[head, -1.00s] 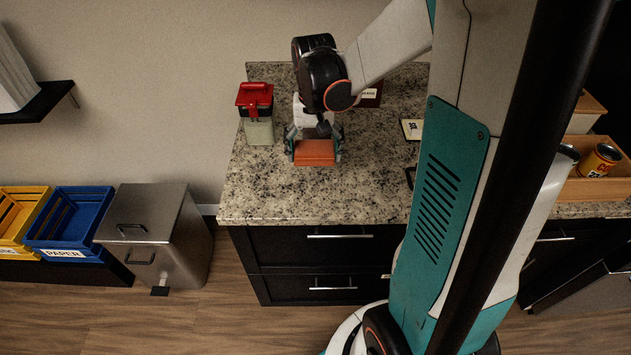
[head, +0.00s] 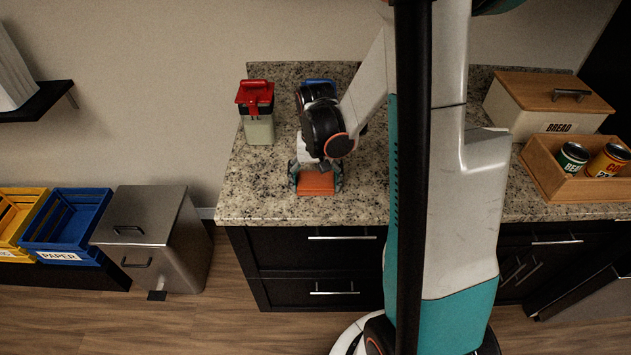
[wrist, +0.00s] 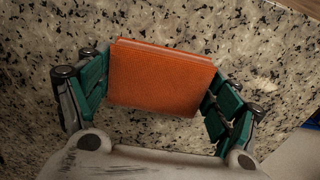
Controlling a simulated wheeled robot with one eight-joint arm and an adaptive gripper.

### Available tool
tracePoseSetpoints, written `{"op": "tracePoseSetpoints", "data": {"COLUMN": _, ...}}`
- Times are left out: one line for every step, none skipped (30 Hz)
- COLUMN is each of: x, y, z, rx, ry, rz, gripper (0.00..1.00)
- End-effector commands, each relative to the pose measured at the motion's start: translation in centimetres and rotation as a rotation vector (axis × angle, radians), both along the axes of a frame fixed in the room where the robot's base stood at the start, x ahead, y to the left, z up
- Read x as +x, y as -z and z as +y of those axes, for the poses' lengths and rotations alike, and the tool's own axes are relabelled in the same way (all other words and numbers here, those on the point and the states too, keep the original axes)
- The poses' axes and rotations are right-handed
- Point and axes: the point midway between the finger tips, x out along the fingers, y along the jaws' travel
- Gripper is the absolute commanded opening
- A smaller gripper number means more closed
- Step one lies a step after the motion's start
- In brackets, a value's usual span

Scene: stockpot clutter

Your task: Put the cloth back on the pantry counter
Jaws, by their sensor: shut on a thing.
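An orange folded cloth (head: 315,184) is between the fingers of my gripper (head: 316,180), over the granite pantry counter (head: 252,190) near its front edge. In the wrist view the cloth (wrist: 160,80) is a flat, layered rectangle. The green finger pads of my gripper (wrist: 158,98) press on its left and right ends. The speckled counter (wrist: 40,35) fills the background. I cannot tell whether the cloth touches the counter or hangs just above it.
A red-lidded container (head: 257,112) stands at the counter's back left, and a blue item (head: 320,83) lies behind my wrist. A bread box (head: 548,103) and a wooden tray with cans (head: 545,180) are at the right. A steel bin (head: 152,240) stands on the floor, left.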

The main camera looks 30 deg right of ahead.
Motion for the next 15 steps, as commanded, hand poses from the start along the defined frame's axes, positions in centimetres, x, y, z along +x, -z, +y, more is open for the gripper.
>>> {"op": "tracePoseSetpoints", "data": {"x": 0.00, "y": -0.05, "z": 0.00, "rx": 0.000, "ry": 0.000, "rz": 0.000, "gripper": 0.53}}
{"op": "tracePoseSetpoints", "data": {"x": 0.00, "y": -0.04, "z": 0.00, "rx": 0.000, "ry": 0.000, "rz": 0.000, "gripper": 0.53}}
{"op": "tracePoseSetpoints", "data": {"x": 0.00, "y": 0.02, "z": 0.00, "rx": 0.000, "ry": 0.000, "rz": 0.000, "gripper": 0.53}}
{"op": "tracePoseSetpoints", "data": {"x": 0.00, "y": 0.11, "z": 0.00, "rx": 0.000, "ry": 0.000, "rz": 0.000, "gripper": 0.53}}
{"op": "tracePoseSetpoints", "data": {"x": 0.00, "y": 0.22, "z": 0.00, "rx": 0.000, "ry": 0.000, "rz": 0.000, "gripper": 0.53}}
{"op": "tracePoseSetpoints", "data": {"x": 0.00, "y": 0.36, "z": 0.00, "rx": 0.000, "ry": 0.000, "rz": 0.000, "gripper": 0.53}}
{"op": "tracePoseSetpoints", "data": {"x": 0.01, "y": 0.31, "z": -0.01, "rx": 0.000, "ry": 0.000, "rz": 0.000, "gripper": 0.87}}
{"op": "tracePoseSetpoints", "data": {"x": 0.00, "y": 0.26, "z": 0.00, "rx": 0.000, "ry": 0.000, "rz": 0.000, "gripper": 0.94}}
{"op": "tracePoseSetpoints", "data": {"x": 0.01, "y": 0.24, "z": -0.01, "rx": 0.000, "ry": 0.000, "rz": 0.000, "gripper": 1.00}}
{"op": "tracePoseSetpoints", "data": {"x": 0.01, "y": 0.23, "z": -0.01, "rx": 0.000, "ry": 0.000, "rz": 0.000, "gripper": 1.00}}
{"op": "tracePoseSetpoints", "data": {"x": 0.01, "y": 0.23, "z": -0.01, "rx": 0.000, "ry": 0.000, "rz": 0.000, "gripper": 1.00}}
{"op": "tracePoseSetpoints", "data": {"x": 0.01, "y": 0.22, "z": -0.01, "rx": 0.000, "ry": 0.000, "rz": 0.000, "gripper": 1.00}}
{"op": "tracePoseSetpoints", "data": {"x": 0.01, "y": 0.22, "z": -0.01, "rx": 0.000, "ry": 0.000, "rz": 0.000, "gripper": 1.00}}
{"op": "tracePoseSetpoints", "data": {"x": 0.01, "y": 0.22, "z": -0.01, "rx": 0.000, "ry": 0.000, "rz": 0.000, "gripper": 1.00}}
{"op": "tracePoseSetpoints", "data": {"x": 0.01, "y": 0.22, "z": -0.01, "rx": 0.000, "ry": 0.000, "rz": 0.000, "gripper": 1.00}}
